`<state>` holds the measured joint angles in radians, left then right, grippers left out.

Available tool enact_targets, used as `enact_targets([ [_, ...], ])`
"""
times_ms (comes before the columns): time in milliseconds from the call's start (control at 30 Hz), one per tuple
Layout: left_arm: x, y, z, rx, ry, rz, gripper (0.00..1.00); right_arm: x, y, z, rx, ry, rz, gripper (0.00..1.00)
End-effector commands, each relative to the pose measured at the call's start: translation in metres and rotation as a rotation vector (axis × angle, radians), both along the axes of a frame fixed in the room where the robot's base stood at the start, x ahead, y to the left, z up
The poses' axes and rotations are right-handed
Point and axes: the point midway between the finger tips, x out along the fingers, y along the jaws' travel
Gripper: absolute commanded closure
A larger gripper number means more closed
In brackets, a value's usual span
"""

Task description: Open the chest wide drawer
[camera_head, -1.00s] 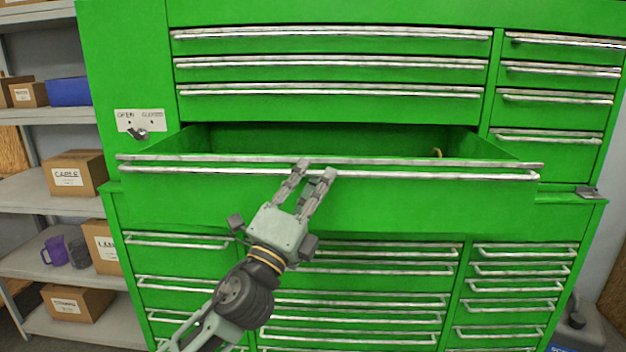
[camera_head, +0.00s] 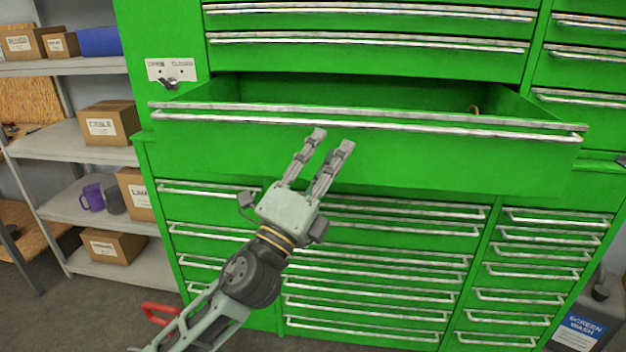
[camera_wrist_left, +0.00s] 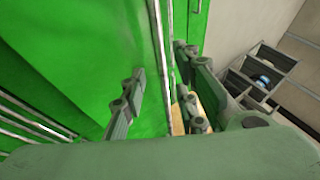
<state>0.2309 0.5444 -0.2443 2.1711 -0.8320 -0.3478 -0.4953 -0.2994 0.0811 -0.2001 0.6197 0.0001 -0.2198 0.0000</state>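The green tool chest's wide drawer (camera_head: 400,158) is pulled well out, with its long metal handle (camera_head: 430,127) along the top front. A small tan item (camera_head: 474,109) shows inside at the right; most of the interior is hidden behind the drawer front. My left gripper (camera_head: 334,140) is open, with its fingers apart in front of the drawer face, just below the handle. In the left wrist view the fingers (camera_wrist_left: 165,98) are spread with the handle bar (camera_wrist_left: 162,50) beyond them, and nothing is held. My right gripper is not in view.
Other drawers with metal handles above (camera_head: 370,42) and below (camera_head: 375,262) are shut. Shelves with boxes (camera_head: 110,122) and a purple mug (camera_head: 92,197) stand at the left. A screen wash container (camera_head: 583,330) is on the floor at the lower right.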

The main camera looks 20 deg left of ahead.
Motion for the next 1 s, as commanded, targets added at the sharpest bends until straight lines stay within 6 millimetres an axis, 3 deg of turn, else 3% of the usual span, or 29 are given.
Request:
enact_targets([
  [200, -0.030, 0.006, -0.020, -0.001, 0.005, 0.001, 0.72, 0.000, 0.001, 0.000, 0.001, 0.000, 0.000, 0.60],
  [400, -0.046, 0.009, -0.029, -0.001, 0.002, 0.001, 0.72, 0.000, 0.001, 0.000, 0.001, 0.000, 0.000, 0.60],
  [1000, -0.051, 0.010, -0.031, 0.002, 0.001, 0.001, 0.72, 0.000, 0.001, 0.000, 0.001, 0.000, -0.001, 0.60],
])
